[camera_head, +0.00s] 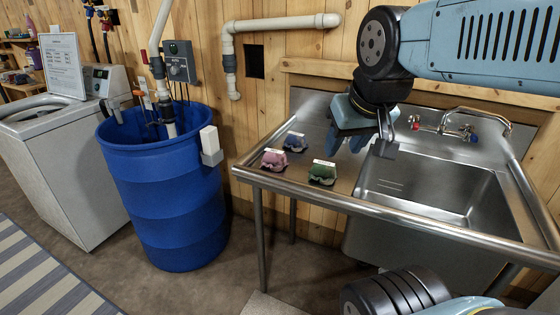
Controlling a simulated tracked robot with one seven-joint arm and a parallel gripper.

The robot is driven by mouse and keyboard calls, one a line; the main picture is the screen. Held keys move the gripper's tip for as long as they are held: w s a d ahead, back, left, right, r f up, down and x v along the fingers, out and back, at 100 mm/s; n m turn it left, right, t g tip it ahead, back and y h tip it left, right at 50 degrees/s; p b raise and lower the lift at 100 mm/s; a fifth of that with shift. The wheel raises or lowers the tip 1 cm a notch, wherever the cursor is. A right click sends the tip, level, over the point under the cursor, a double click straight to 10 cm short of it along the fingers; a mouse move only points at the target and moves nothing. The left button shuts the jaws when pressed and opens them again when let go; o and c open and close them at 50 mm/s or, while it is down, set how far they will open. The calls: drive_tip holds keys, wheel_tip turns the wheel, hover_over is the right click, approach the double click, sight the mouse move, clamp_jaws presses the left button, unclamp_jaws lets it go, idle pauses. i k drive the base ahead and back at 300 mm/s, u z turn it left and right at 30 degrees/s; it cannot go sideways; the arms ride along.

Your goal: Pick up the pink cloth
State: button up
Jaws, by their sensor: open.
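The pink cloth (274,160) lies crumpled on the left drainboard of the steel sink table (342,188), close to its left front corner. A pale strip shows on top of it. A blue-grey cloth (295,142) lies just behind it to the right, and a dark green cloth (322,173) lies to its right. My gripper (366,150) hangs above the drainboard near the sink basin, right of all three cloths and apart from them. It is open and nothing shows between its fingers.
The sink basin (430,187) is on the right, with a faucet (465,132) behind it. A raised tubular rim (400,228) edges the table. A blue barrel (170,195) stands left of the table, with a white washing machine (65,160) beyond. Bare floor shows in front of the barrel.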

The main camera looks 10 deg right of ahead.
sight(276, 159)
drive_tip(key=u, duration=0.15)
drive_tip(key=i, duration=0.95)
drive_tip(key=z, duration=0.15)
drive_tip(key=k, duration=1.45)
drive_tip(key=u, duration=0.45)
drive_tip(key=i, duration=1)
drive_tip(key=z, duration=0.05)
